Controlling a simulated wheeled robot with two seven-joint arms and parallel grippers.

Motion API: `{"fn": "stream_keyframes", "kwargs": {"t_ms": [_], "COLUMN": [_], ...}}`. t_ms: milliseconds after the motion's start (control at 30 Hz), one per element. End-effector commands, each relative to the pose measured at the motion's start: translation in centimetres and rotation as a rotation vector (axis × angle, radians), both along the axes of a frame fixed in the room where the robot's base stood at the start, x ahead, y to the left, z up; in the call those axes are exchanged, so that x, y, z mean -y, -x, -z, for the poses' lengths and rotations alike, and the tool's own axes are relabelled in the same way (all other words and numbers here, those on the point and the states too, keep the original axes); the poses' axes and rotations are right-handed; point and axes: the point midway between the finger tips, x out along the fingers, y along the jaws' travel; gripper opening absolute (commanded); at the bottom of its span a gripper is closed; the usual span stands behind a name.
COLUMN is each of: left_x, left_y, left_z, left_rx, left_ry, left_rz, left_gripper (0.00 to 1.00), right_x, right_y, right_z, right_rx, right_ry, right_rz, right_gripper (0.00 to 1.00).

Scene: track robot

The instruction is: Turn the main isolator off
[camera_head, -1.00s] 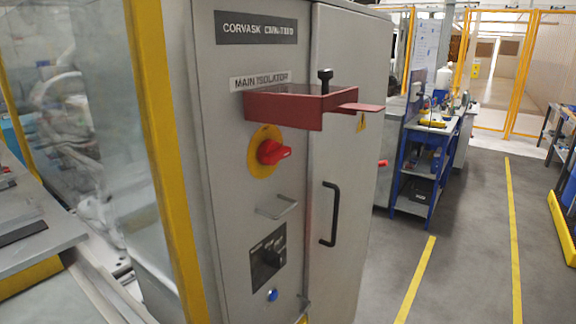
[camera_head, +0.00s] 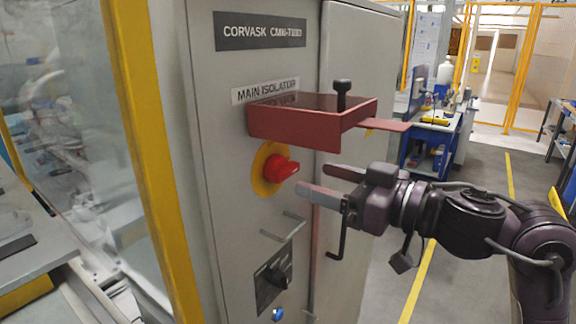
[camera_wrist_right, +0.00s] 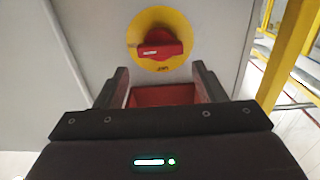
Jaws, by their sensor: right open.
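The main isolator is a red rotary knob (camera_head: 281,169) on a round yellow plate (camera_head: 264,180), under the "MAIN ISOLATOR" label (camera_head: 266,90) on the grey cabinet. My right gripper (camera_head: 312,182) is open and empty, just right of the knob and apart from it. In the right wrist view the red knob (camera_wrist_right: 160,50) lies across the yellow plate (camera_wrist_right: 163,20), ahead of the two spread fingers (camera_wrist_right: 160,80). A dark red bracket (camera_head: 295,124) juts out above the knob, with a black-headed pin (camera_head: 342,92). My left gripper is not in view.
A black door handle (camera_head: 339,237) is partly behind my right gripper. A yellow post (camera_head: 148,130) stands left of the cabinet.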

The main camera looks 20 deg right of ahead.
Motion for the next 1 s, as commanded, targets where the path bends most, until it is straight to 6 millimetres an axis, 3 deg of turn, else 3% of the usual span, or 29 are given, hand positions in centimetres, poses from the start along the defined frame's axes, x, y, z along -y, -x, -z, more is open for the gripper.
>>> {"fn": "stream_keyframes", "kwargs": {"t_ms": [167,400,767,1000], "left_x": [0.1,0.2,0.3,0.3], "left_y": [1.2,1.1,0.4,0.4], "left_z": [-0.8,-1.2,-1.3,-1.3], "left_rx": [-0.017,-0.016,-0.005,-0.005], "left_ry": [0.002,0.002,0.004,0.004], "left_rz": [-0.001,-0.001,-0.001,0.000], "left_gripper": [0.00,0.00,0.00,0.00], "right_x": [-1.8,-3.7,-4.1,-4.1], "right_y": [-2.3,-4.7,-5.3,-5.3], "right_z": [-0.2,-0.2,0.0,0.0], "right_rx": [-0.002,0.001,-0.001,-0.001], "right_ry": [-0.006,-0.004,-0.001,-0.001], "right_rz": [-0.004,-0.002,0.000,0.000], "right_gripper": [0.63,0.63,0.63,0.34]}}
